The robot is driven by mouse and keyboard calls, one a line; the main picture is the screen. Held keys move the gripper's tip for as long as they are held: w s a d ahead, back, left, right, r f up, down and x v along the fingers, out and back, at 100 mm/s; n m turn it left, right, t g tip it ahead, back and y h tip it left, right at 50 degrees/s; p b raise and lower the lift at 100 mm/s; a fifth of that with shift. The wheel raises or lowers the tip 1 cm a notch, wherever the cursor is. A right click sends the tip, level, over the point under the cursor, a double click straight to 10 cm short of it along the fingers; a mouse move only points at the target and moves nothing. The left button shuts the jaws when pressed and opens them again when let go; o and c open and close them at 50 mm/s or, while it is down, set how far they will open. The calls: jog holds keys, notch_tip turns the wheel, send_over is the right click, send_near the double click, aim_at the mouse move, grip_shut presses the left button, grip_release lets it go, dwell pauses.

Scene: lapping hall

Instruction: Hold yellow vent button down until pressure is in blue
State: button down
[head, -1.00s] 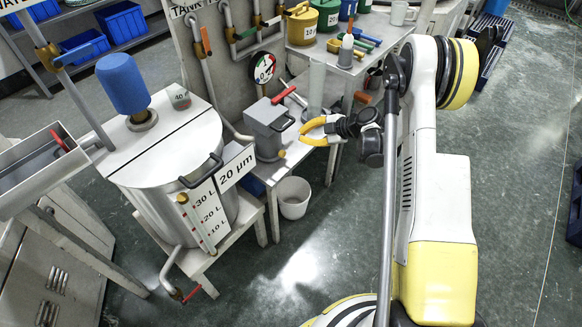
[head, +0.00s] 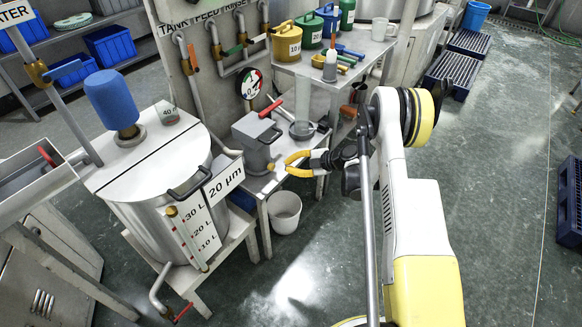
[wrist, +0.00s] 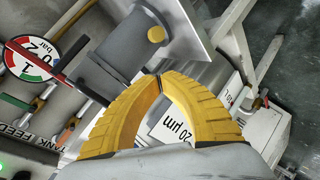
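The yellow vent button (wrist: 157,34) is a small round knob on the grey box (wrist: 110,58). In the head view the button (head: 270,167) sits low on the box's (head: 254,135) right side. My gripper (wrist: 161,77) has yellow ribbed fingers with the tips together and nothing between them. In the head view my gripper (head: 286,164) is just right of the button; a small gap seems to remain. The round pressure gauge (head: 250,83) is on the panel behind; it also shows in the wrist view (wrist: 33,58), with red and green parts. I cannot read its needle clearly.
The steel tank (head: 150,185) marked 20 µm is to the left, and a white bucket (head: 285,210) is below. Open floor lies to the right.

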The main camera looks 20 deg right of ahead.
aim_at(271, 167)
jog(key=w+a+f+b, duration=0.1)
jog(key=w+f, duration=0.1)
jog(key=w+a+f+b, duration=0.1)
jog(key=w, duration=0.1)
jog(key=w+a+f+b, duration=0.1)
jog(key=a+f, duration=0.1)
jog(key=shift+w+f+b, duration=0.35)
jog(key=shift+w+b, duration=0.05)
jog(key=shift+w+f, duration=0.2)
jog(key=shift+w, duration=0.15)
